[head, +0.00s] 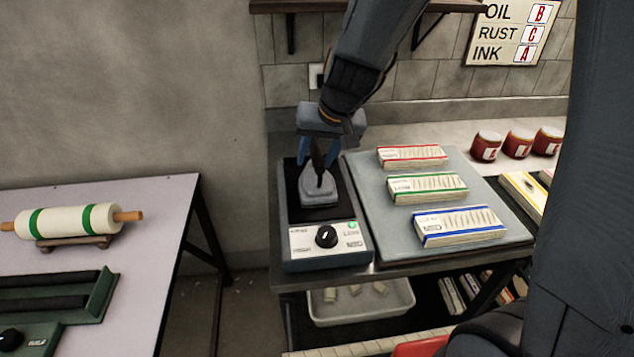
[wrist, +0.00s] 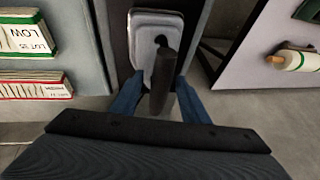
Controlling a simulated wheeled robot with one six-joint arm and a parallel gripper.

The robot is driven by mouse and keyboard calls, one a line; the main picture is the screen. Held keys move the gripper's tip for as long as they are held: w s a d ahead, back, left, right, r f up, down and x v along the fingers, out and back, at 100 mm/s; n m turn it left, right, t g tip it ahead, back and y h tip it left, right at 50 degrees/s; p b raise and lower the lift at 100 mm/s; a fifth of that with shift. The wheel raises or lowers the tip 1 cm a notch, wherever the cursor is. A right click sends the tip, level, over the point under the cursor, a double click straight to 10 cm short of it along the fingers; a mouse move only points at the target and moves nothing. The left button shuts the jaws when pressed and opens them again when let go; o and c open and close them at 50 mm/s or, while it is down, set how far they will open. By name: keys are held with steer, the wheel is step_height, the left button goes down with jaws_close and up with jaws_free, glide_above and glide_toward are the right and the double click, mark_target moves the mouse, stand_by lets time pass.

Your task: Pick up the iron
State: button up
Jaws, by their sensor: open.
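The iron (head: 320,191) is a small grey block with a dark upright handle. It rests on the dark top of a heater unit with a knob (head: 326,236). In the wrist view the iron (wrist: 145,55) is at top centre, its handle pointing toward me. My gripper (head: 317,155) is above the iron, with its blue fingers apart on either side of the handle. In the wrist view my gripper (wrist: 160,82) has the handle between its fingers, with gaps visible on both sides. The head view partly hides the handle behind the fingers.
A grey board (head: 385,228) beside the heater holds red, green and blue labelled cloth packs. Several red jars (head: 486,147) stand behind at right. A separate table (head: 150,215) at left holds a green-banded roller (head: 70,221). A shelf (head: 375,6) hangs above.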

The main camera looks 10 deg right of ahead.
steer(key=shift+f, duration=0.25)
stand_by(0.4)
jaws_close()
stand_by(1.2)
